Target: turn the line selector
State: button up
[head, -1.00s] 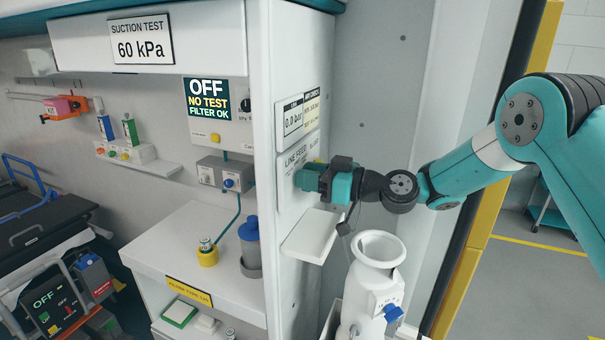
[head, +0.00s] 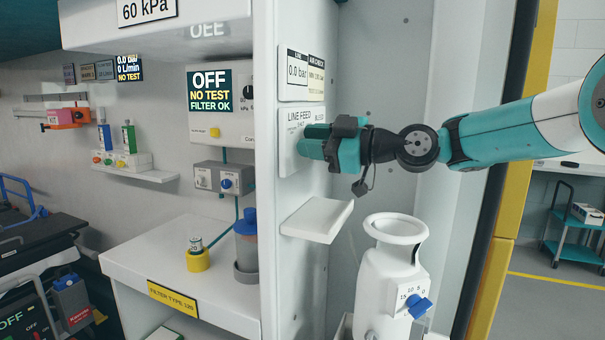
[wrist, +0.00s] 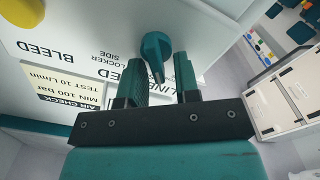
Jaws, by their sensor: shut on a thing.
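The line selector, a teal knob with a pointed grip (wrist: 155,46), shows in the wrist view on a white plate lettered LINE, LOCKER SIDE and BLEED. My gripper (wrist: 158,72) is shut on the knob, with one finger on each side of its grip. In the head view my gripper (head: 306,142) is at the LINE FEED plate (head: 295,118) on the cabinet's end wall and hides the knob. The gauge sign above (head: 298,72) reads 0.0 bar.
A small white shelf (head: 316,219) juts out below my gripper. A white cylinder (head: 386,285) with a blue knob (head: 420,307) stands below my arm. A yellow-edged door post (head: 492,235) is to the right. The left counter holds a blue-capped bottle (head: 246,240).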

jog(key=n+b, duration=0.1)
jog(key=b, duration=0.1)
jog(key=shift+w+d+f+b, duration=0.1)
jog(key=shift+d+f+b, duration=0.1)
jog(key=shift+b, duration=0.2)
jog(key=shift+r+n+b, duration=0.15)
jog(key=shift+n+b, duration=0.25)
jog(key=shift+r, duration=0.15)
jog(key=o, duration=0.5)
jog(key=shift+o, duration=0.2)
jog(key=b+v, duration=0.4)
jog(key=v, duration=1.3)
